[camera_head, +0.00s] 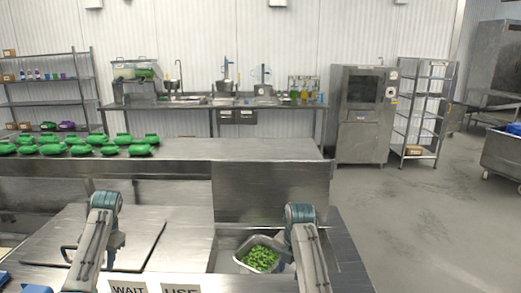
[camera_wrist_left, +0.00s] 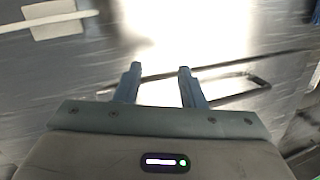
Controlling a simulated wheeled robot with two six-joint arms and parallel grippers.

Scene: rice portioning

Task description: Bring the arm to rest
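My left arm (camera_head: 93,245) comes in from the bottom left, bent over the steel counter beside a flat lid with a handle (camera_head: 150,232). In the left wrist view my left gripper (camera_wrist_left: 160,80) has its two blue-grey fingers apart with nothing between them, above the counter and the lid's handle (camera_wrist_left: 255,80).
Signs reading WAIT (camera_head: 128,288) and USE (camera_head: 180,289) lie at the front edge. Open floor (camera_head: 420,220) lies to the right.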

